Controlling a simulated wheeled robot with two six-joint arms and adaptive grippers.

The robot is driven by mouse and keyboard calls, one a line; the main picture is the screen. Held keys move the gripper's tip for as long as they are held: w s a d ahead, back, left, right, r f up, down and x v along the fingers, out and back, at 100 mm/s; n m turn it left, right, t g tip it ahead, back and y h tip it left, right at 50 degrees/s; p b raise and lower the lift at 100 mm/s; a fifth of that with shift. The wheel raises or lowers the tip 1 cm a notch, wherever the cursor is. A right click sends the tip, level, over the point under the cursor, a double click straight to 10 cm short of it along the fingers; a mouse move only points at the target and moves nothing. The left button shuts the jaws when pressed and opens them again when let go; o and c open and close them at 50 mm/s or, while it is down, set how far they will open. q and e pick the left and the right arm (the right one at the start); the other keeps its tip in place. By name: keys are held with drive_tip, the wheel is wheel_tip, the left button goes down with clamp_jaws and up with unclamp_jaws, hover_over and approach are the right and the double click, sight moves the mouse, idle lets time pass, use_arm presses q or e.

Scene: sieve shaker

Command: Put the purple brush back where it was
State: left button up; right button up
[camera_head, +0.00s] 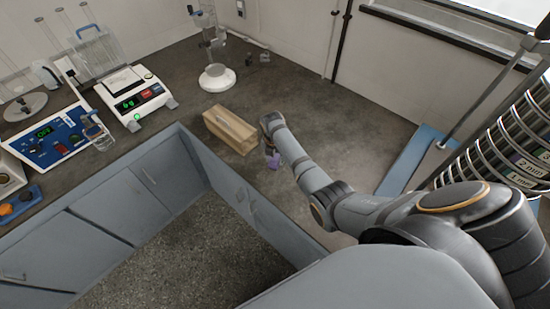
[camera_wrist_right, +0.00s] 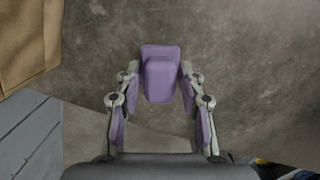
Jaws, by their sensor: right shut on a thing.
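The purple brush (camera_head: 274,161) is at the end of my right arm, over the grey counter just right of the brown box. In the right wrist view the purple brush (camera_wrist_right: 160,76) sits between the two fingertips of my right gripper (camera_wrist_right: 158,82). The right gripper (camera_head: 271,149) is shut on it and points down. Whether the brush touches the counter cannot be told. Its bristles are not visible. My left gripper is not in view.
A brown box (camera_head: 231,129) stands close left of my right gripper; it also shows in the wrist view (camera_wrist_right: 24,42). A stack of sieves (camera_head: 505,150) stands at the right beside a blue panel (camera_head: 410,158). A balance (camera_head: 135,98) and a blue control unit (camera_head: 50,140) are at the left.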

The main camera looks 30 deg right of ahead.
sight(273, 160)
drive_tip(key=shift+f, duration=0.25)
drive_tip(key=o, duration=1)
drive_tip(key=shift+w+r, duration=0.1)
drive_tip(key=shift+r, duration=0.2)
drive_tip(key=r, duration=0.7)
drive_tip(key=s+a+r, duration=0.1)
drive_tip(key=r, duration=0.3)
drive_tip(key=shift+a+r+b, duration=0.1)
drive_tip(key=shift+r+b, duration=0.2)
